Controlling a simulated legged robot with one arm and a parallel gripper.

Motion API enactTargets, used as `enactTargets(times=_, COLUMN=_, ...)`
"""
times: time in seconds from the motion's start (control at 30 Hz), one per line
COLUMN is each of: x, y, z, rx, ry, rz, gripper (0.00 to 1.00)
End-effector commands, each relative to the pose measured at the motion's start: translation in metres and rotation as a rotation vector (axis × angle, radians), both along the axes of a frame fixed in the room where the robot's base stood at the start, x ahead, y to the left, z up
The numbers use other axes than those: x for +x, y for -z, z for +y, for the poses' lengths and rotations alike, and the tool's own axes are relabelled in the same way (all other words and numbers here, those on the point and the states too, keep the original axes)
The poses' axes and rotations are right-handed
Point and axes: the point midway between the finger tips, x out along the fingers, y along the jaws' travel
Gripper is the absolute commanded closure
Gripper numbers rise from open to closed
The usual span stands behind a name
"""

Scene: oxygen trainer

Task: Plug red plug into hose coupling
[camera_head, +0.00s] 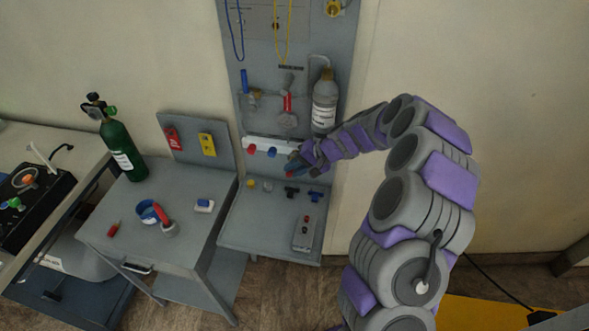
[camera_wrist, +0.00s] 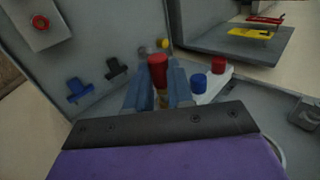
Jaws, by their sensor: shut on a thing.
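My gripper (camera_head: 295,164) is at the white rack (camera_head: 258,143) on the grey wall panel. In the wrist view its two blue-grey fingers (camera_wrist: 157,88) are closed around a red plug (camera_wrist: 158,72), whose red head stands up between them. In the head view a bit of red (camera_head: 290,174) shows under the fingertips. A blue plug (camera_wrist: 199,81) and another red plug (camera_wrist: 218,64) stand in the rack beside the held one. I cannot tell for sure which part is the hose coupling, or whether the held plug still touches the rack.
The ledge below holds a black tee fitting (camera_head: 292,191), a blue tee fitting (camera_head: 315,196), a yellow piece (camera_head: 267,186) and a grey box (camera_head: 304,232). A grey bottle (camera_head: 324,105) hangs above. A green cylinder (camera_head: 122,150) stands on the left table (camera_head: 190,240).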

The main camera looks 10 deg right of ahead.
Motion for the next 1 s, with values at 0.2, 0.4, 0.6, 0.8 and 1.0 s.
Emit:
enactTargets(times=0.2, x=0.004, y=0.000, z=-0.001, rx=0.000, ry=0.000, rz=0.001, gripper=1.00)
enactTargets(times=0.4, x=0.004, y=0.000, z=-0.001, rx=0.001, ry=0.001, rz=0.000, gripper=1.00)
enactTargets(times=0.6, x=-0.001, y=0.000, z=0.000, rx=-0.001, ry=0.002, rz=-0.002, gripper=1.00)
enactTargets(times=0.8, x=-0.007, y=0.000, z=0.003, rx=0.000, ry=0.000, rz=-0.001, gripper=1.00)
enactTargets(times=1.0, x=-0.007, y=0.000, z=0.003, rx=0.000, ry=0.001, rz=-0.001, gripper=1.00)
